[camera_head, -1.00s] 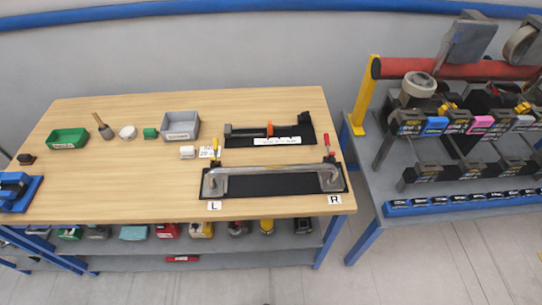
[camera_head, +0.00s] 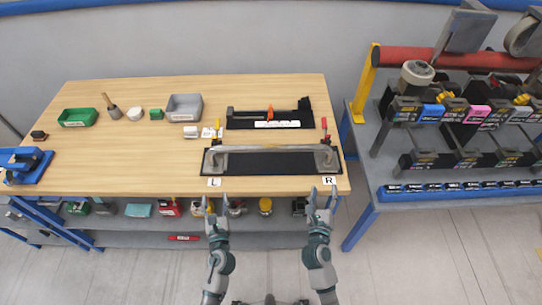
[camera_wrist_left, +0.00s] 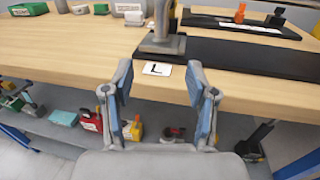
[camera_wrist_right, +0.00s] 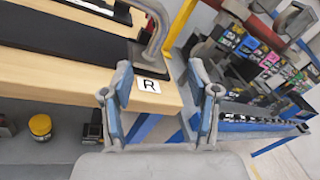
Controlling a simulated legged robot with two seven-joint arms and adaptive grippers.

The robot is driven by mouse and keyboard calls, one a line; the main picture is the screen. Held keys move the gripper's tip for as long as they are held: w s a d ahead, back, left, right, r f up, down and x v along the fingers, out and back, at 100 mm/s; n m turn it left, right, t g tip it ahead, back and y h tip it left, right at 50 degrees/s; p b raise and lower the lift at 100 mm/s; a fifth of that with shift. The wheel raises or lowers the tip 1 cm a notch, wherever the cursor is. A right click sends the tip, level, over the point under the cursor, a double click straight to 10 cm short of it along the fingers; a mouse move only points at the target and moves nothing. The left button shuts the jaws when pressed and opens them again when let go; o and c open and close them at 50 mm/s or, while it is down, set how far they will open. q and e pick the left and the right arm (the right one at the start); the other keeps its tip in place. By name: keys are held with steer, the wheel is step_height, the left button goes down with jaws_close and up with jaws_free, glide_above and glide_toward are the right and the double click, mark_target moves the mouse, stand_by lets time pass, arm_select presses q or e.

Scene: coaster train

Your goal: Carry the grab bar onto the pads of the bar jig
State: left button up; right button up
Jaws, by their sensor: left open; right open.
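The grey grab bar (camera_head: 268,149) lies lengthwise along the front of the table, above a long black base plate (camera_head: 265,168). Its left end shows in the left wrist view (camera_wrist_left: 162,40), its right end in the right wrist view (camera_wrist_right: 157,35). A black fixture (camera_head: 304,116) with an orange piece and a white label stands behind; I cannot tell for sure which is the bar jig. My left gripper (camera_head: 215,203) is open and empty, in front of the table edge near the L card. My right gripper (camera_head: 321,199) is open and empty near the R card.
The L card (camera_head: 214,183) and R card (camera_head: 329,181) lie at the table's front edge. A red-handled upright (camera_head: 324,128) stands behind the bar's right end. Grey (camera_head: 184,106) and green (camera_head: 77,117) bins stand left. A loaded bench (camera_head: 440,205) stands right.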

arm_select(q)
steer(key=shift+w+a+f, duration=0.1)
steer(key=shift+w, duration=0.05)
arm_select(e)
steer(key=shift+w+a, duration=0.1)
steer(key=shift+w, duration=0.05)
arm_select(q)
glide_toward(212, 163)
arm_select(e)
glide_toward(328, 154)
arm_select(q)
steer(key=w, duration=0.3)
steer(key=w+a, duration=0.1)
steer(key=w, duration=0.3)
steer(key=w+a, duration=0.1)
steer(key=w, duration=0.2)
steer(key=shift+w+f, duration=0.15)
arm_select(e)
steer(key=x, duration=1)
steer(key=shift+w+f, duration=0.2)
steer(key=shift+w, duration=0.05)
arm_select(q)
steer(key=shift+w, duration=0.5)
arm_select(e)
steer(key=shift+w+d, duration=0.35)
steer(key=shift+w, duration=0.15)
arm_select(q)
steer(key=shift+d, duration=0.1)
